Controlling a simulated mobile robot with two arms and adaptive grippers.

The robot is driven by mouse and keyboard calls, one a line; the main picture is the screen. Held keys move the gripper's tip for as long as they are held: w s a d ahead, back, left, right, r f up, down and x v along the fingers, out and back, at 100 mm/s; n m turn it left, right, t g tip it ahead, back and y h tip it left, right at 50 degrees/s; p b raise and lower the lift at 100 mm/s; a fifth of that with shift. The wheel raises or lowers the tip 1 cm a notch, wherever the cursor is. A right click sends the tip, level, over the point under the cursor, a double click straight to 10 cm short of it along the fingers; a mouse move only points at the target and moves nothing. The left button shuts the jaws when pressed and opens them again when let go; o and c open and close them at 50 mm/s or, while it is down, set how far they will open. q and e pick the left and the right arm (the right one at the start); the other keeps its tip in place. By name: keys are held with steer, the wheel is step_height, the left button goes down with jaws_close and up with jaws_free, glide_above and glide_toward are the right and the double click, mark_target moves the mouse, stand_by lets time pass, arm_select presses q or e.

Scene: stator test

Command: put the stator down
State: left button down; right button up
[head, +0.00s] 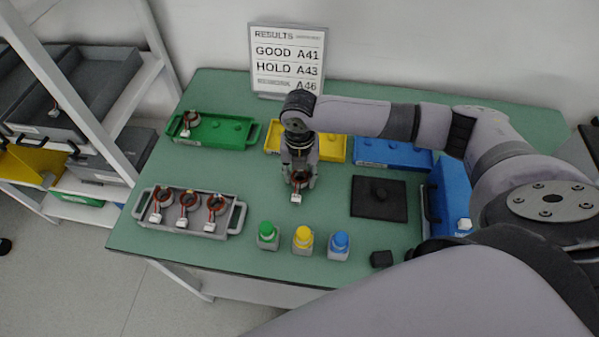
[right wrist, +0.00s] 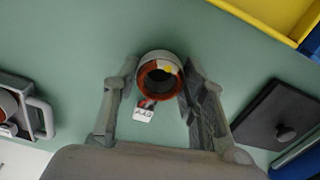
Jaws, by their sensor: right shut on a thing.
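A stator (head: 300,177), a ring with copper-coloured windings and a white tag, is between the fingers of my right gripper (head: 299,181). In the right wrist view the stator (right wrist: 160,76) shows a yellow mark on its rim, and the fingers of the gripper (right wrist: 160,88) press its two sides. It is over the bare green table between the yellow tray and the capped bottles. I cannot tell whether it touches the table. My left gripper is not in view.
A green tray (head: 238,130) holds one stator; a grey tray (head: 229,226) holds three. A yellow tray (head: 333,146) and blue tray (head: 392,152) stand behind. A results sign (head: 287,62) stands at the back.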

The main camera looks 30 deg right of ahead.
steer(key=o, duration=1.4)
steer(key=shift+r, duration=0.1)
steer(key=shift+r, duration=0.35)
step_height(320, 180, up, 11)
steer(key=shift+r+b, duration=0.15)
steer(key=shift+b, duration=0.55)
steer(key=shift+r, duration=0.1)
